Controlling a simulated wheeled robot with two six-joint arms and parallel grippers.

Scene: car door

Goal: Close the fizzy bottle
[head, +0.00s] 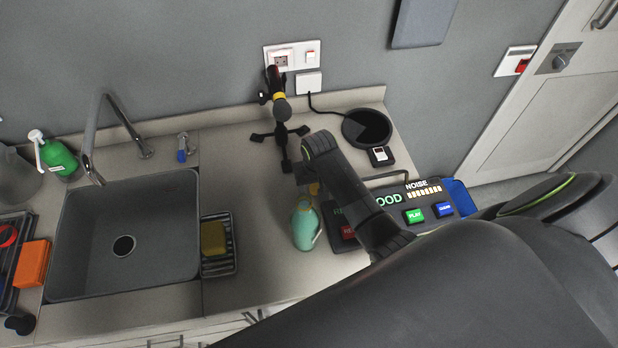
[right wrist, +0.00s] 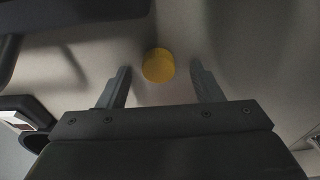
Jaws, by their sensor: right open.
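A teal bottle (head: 306,228) stands on the counter in the head view, right of the sink. I cannot make out its mouth clearly. A small yellow cap-like piece (head: 314,189) shows just behind it, partly hidden by my right gripper (head: 305,181). In the right wrist view the yellow piece (right wrist: 158,65) looks round, on the grey counter. It lies between the lines of the fingers of my open right gripper (right wrist: 160,85), a little beyond the tips, with clear gaps on both sides. The teal bottle is not in the wrist view. My left gripper is not in view.
A black stand (head: 281,135) holds a dark item with a yellow band behind my gripper. A game panel (head: 430,208) with coloured buttons lies right of the bottle. A round black pad (head: 367,126) is further back. The sink (head: 125,235) and a sponge tray (head: 219,262) are left.

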